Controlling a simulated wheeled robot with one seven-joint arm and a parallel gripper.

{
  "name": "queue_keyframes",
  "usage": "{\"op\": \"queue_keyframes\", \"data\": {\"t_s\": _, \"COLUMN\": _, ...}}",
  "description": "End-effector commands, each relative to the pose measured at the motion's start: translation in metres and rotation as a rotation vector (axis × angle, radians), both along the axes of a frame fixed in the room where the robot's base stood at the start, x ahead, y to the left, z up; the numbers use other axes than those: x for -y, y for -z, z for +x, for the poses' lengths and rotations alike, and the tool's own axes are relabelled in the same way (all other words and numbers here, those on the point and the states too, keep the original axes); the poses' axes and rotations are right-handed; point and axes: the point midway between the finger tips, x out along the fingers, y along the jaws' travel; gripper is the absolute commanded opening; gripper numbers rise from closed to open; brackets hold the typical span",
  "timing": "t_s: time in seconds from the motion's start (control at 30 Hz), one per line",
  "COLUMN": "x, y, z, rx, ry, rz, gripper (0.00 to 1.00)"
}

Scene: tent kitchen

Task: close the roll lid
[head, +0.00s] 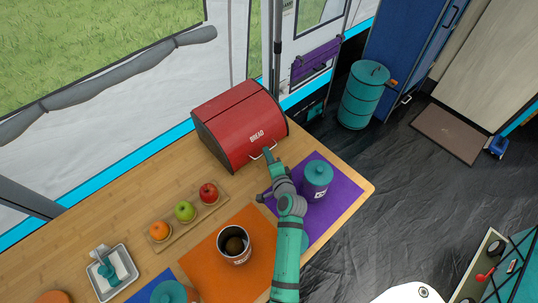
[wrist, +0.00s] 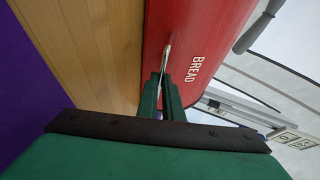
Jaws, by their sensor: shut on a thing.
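The red bread box (head: 222,102) stands on the wooden counter against the tent wall, with dark side panels. Its curved red lid (head: 250,120), lettered BREAD, covers the front, with its handle low down near the counter. I see no open gap into the box. The lid also fills the upper middle of the wrist view (wrist: 195,30). My gripper (head: 267,152) is at the box front, its fingers shut on the pale metal handle (wrist: 166,55). The fingers (wrist: 168,84) partly hide the handle in the wrist view.
A teal-lidded canister (head: 317,174) stands on a purple mat (head: 345,190) right of my arm. An open tin (head: 234,242) stands on an orange mat (head: 205,262). A board (head: 178,232) holds fruit. A metal tray (head: 112,258) is at the left.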

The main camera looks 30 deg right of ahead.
Motion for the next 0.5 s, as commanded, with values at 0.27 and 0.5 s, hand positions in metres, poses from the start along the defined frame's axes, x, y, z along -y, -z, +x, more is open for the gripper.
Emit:
{"op": "queue_keyframes", "data": {"t_s": 0.27, "x": -0.0013, "y": 0.0123, "z": -0.0041, "rx": -0.023, "ry": -0.002, "rz": 0.006, "gripper": 0.25}}
{"op": "queue_keyframes", "data": {"t_s": 0.5, "x": -0.0002, "y": 0.0096, "z": -0.0035, "rx": -0.018, "ry": 0.000, "rz": 0.005, "gripper": 0.25}}
